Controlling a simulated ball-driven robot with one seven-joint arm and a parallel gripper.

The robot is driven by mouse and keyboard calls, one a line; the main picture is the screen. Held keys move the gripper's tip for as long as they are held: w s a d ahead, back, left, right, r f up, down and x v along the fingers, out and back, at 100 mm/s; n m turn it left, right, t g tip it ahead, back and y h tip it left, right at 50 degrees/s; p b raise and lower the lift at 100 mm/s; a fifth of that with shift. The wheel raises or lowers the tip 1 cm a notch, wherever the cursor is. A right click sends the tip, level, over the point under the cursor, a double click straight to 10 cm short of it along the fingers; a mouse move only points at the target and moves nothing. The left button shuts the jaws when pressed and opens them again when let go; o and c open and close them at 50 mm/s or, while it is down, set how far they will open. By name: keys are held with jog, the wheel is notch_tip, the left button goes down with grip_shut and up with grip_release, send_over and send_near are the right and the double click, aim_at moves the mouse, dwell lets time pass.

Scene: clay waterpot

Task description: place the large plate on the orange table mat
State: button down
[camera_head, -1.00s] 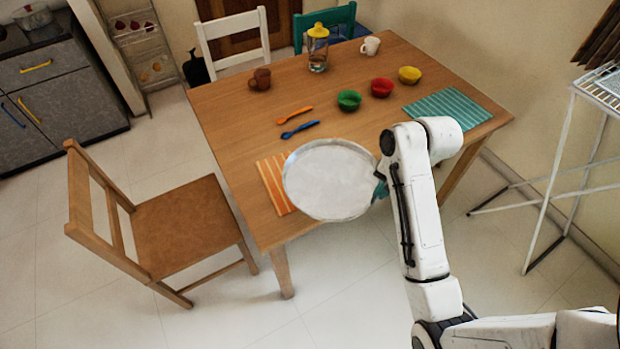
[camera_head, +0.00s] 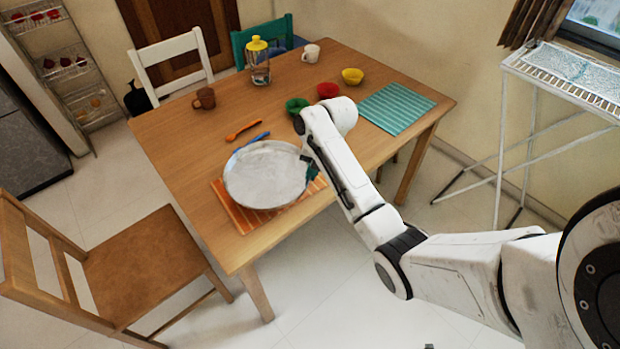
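The large plate (camera_head: 265,174) is round and silvery white. It overlaps most of the orange striped table mat (camera_head: 243,217), which shows along the plate's left and front edges and a little at the right. I cannot tell whether the plate rests on the mat or hovers just above it. My gripper (camera_head: 309,170) is dark green and sits at the plate's right rim. Its fingers seem to be at the rim, but they are small and partly hidden, so their grip is unclear.
Orange (camera_head: 242,130) and blue (camera_head: 254,139) cutlery lie behind the plate. Green (camera_head: 297,105), red (camera_head: 328,90) and yellow (camera_head: 352,76) bowls, a teal mat (camera_head: 397,108), a brown mug (camera_head: 204,98) and a bottle (camera_head: 259,62) stand around the wooden table (camera_head: 170,140). A wooden chair (camera_head: 145,258) is at left.

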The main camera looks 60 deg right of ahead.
jog(key=shift+w+d+f, duration=0.3)
jog(key=shift+w+f, duration=0.25)
jog(key=shift+f, duration=0.2)
jog(key=shift+f+p, duration=0.3)
jog(key=shift+f, duration=1.1)
jog(key=c, duration=1.4)
grip_release()
jog(key=shift+s, duration=0.1)
jog(key=shift+o, duration=0.2)
